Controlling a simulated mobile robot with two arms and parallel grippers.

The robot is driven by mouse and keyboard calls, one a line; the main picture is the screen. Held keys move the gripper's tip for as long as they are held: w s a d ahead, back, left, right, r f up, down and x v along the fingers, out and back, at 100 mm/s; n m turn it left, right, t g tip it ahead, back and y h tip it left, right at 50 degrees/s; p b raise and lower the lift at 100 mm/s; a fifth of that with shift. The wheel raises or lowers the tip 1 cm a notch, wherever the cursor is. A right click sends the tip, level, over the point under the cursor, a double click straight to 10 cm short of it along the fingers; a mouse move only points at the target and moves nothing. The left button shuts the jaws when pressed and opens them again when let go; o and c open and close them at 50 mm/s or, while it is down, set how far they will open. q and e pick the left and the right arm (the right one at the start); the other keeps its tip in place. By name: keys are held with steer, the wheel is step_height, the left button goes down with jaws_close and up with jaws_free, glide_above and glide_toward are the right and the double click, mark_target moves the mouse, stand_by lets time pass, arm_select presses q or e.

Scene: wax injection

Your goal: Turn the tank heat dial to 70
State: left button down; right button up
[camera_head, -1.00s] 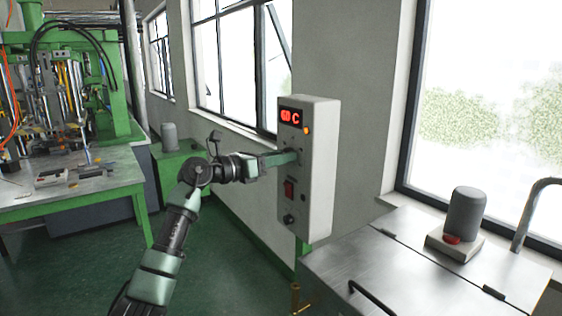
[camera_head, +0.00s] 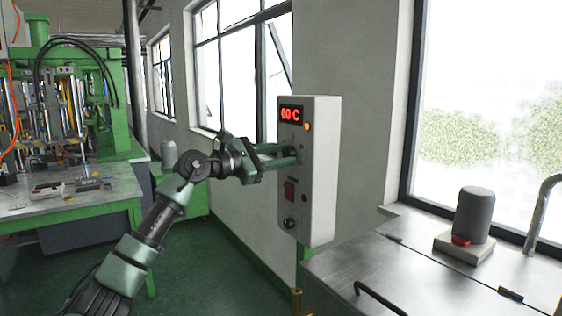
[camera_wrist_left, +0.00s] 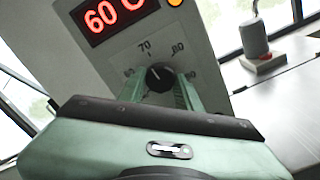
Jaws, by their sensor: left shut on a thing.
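The control box (camera_head: 318,180) is a pale upright panel on the wall. Its red display (camera_head: 291,114) reads 60 C, and the display also shows in the left wrist view (camera_wrist_left: 108,16). The black heat dial (camera_wrist_left: 159,77) sits below the display, with marks 70 and 80 around it and a partly hidden mark at its left. Its white pointer line tilts to the upper left. My left gripper (camera_head: 293,153) reaches the panel from the left, its two green fingers shut on the dial, one on each side. My right gripper is not in view.
A red switch (camera_head: 289,190) and a black knob (camera_head: 289,223) sit lower on the box. A metal tank top (camera_head: 400,275) stands at the right, with a grey cylinder on a pale base (camera_head: 474,217). A green machine with a bench (camera_head: 70,195) is at the left.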

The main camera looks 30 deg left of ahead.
arm_select(q)
steer(key=shift+m, duration=0.6)
steer(key=c, duration=1)
jaws_free()
steer(key=shift+s+a+f+b, duration=0.15)
steer(key=shift+s+b, duration=0.1)
steer(key=shift+b, duration=0.15)
steer(key=b+v, duration=0.3)
steer(key=v, duration=0.4)
steer(key=shift+s, duration=0.15)
